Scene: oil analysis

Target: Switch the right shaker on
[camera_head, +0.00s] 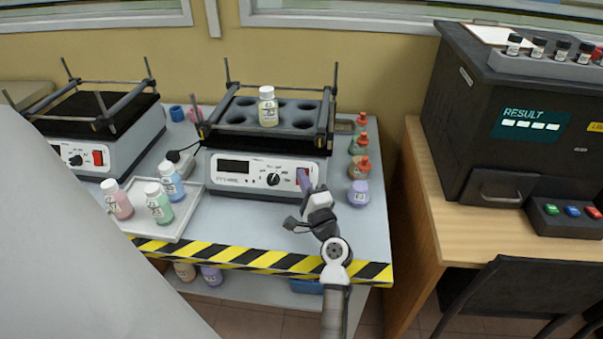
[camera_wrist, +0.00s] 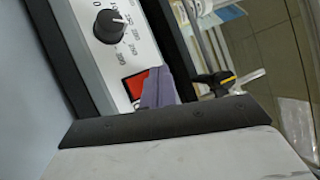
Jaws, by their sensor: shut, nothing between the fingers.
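The right shaker (camera_head: 240,175) is a white and grey box with a dark display, a black knob (camera_head: 273,179) and a platform on top. A bottle with a white cap (camera_head: 268,106) stands in its platform. My gripper (camera_head: 305,183) is shut and empty, its purple-grey fingertips at the right end of the front panel. The display looks dark.
The left shaker (camera_head: 90,150) stands at the left, with its own red switch (camera_head: 98,158). A tray (camera_head: 180,228) with several capped bottles lies in front. Several small bottles (camera_head: 359,168) stand right of the right shaker. A dark analysis machine (camera_head: 470,130) stands on the wooden table.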

